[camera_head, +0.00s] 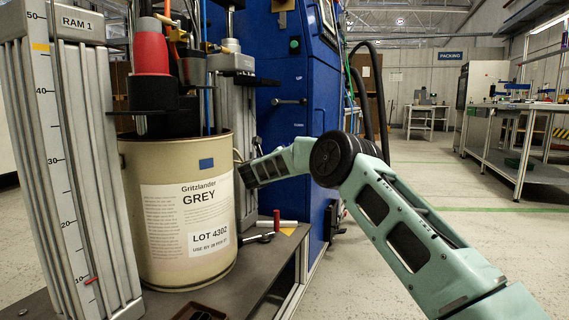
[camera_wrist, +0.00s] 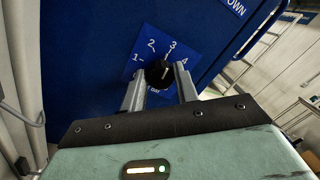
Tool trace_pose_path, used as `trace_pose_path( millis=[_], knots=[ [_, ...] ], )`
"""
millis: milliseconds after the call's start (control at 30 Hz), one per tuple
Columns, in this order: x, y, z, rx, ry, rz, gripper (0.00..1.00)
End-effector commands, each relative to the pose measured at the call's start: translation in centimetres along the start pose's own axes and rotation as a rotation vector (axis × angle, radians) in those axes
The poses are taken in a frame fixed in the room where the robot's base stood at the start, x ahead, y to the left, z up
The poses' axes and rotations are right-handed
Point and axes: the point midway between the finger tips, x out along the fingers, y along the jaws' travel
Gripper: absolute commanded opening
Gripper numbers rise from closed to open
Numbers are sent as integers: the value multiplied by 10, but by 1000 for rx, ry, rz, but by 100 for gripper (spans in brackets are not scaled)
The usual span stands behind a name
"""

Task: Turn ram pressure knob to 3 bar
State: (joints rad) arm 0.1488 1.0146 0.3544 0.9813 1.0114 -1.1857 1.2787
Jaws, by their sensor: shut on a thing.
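The ram pressure knob (camera_wrist: 159,71) is a small black round knob on a blue scale plate (camera_wrist: 140,48) marked 1, 2, 3 and 4, in the wrist view. A pale mark on the knob's face seems to point up and slightly right, roughly toward the 3; its exact reading is too small to tell. My gripper (camera_wrist: 160,82) has one grey finger on each side of the knob and is shut on it. In the head view my arm reaches left toward the drum and cabinet; the fingers and the knob cannot be made out there.
A cream drum (camera_head: 140,220) labelled GREY stands on the bench (camera_head: 255,265), beside a ram column (camera_head: 62,170) with a scale. A blue cabinet (camera_head: 300,155) stands behind. A red-handled tool (camera_head: 276,221) lies near the drum. Open floor (camera_head: 430,185) extends to the right.

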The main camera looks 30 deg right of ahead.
Motion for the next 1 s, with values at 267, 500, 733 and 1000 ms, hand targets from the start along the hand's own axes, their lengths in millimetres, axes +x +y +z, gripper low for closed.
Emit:
trace_pose_path(
  millis=[267, 500, 733, 1000],
  knots=[
    [0, 2, -2, 103, 12, -1, 7],
    [0, 1, -1, 130, 15, -2, 7],
    [0, 1, -1, 130, 15, -2, 7],
    [0, 0, -1, 129, 14, -2, 52]
  ],
)
